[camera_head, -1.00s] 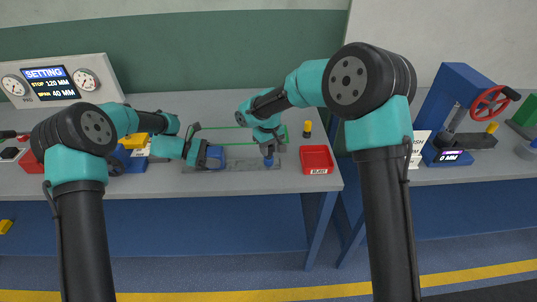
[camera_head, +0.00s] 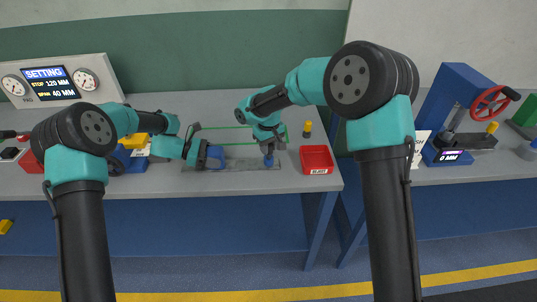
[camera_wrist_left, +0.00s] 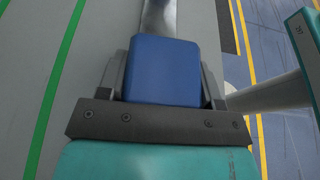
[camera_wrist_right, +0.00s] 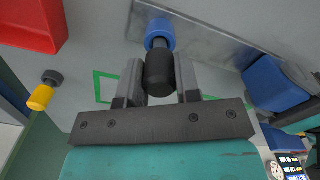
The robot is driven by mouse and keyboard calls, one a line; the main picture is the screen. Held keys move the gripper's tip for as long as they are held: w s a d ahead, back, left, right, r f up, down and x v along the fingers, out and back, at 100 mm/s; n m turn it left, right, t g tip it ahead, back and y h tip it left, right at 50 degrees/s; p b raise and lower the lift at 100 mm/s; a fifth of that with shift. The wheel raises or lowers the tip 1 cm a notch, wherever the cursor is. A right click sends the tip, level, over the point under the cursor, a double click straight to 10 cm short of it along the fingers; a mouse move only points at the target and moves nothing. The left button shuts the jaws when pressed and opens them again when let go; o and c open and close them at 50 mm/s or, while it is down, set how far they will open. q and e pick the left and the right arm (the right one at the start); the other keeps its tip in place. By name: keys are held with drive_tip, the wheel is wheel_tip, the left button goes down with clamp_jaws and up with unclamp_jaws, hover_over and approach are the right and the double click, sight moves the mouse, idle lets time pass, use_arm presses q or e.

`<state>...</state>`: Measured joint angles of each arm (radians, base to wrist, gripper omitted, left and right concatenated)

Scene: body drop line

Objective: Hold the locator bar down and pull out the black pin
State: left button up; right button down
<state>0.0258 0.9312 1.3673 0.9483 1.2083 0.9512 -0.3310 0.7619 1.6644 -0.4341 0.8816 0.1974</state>
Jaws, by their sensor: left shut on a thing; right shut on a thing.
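The locator bar is a flat grey metal strip (camera_head: 240,164) along the front of the bench, with a blue block (camera_wrist_left: 165,68) at its left part. My left gripper (camera_head: 207,156) is shut on this blue block, its fingers on either side in the left wrist view. The black pin (camera_wrist_right: 160,75) stands in a blue collar (camera_wrist_right: 159,35) on the metal at the bar's right end. My right gripper (camera_head: 269,151) is shut on the black pin. In the head view its fingers mostly hide the pin; the blue collar (camera_head: 268,161) shows below.
A red reject bin (camera_head: 316,160) stands right of the bar, with a black-and-yellow pin (camera_head: 307,129) behind it. Green outlines mark the bench behind the bar. A yellow-topped blue item (camera_head: 135,142) lies left, beside my left arm. A blue press (camera_head: 455,110) stands far right.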

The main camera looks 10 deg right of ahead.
use_arm(q)
drive_tip(key=shift+f, duration=0.2)
use_arm(e)
drive_tip(key=shift+r, duration=4.85)
drive_tip(key=c, duration=1.4)
unclamp_jaws()
clamp_jaws()
use_arm(q)
drive_tip(key=o, duration=1.2)
drive_tip(key=shift+r, duration=0.15)
drive_tip(key=shift+a, duration=0.15)
drive_tip(key=v, duration=1.1)
drive_tip(key=shift+a+r, duration=0.15)
drive_tip(key=shift+a, duration=0.2)
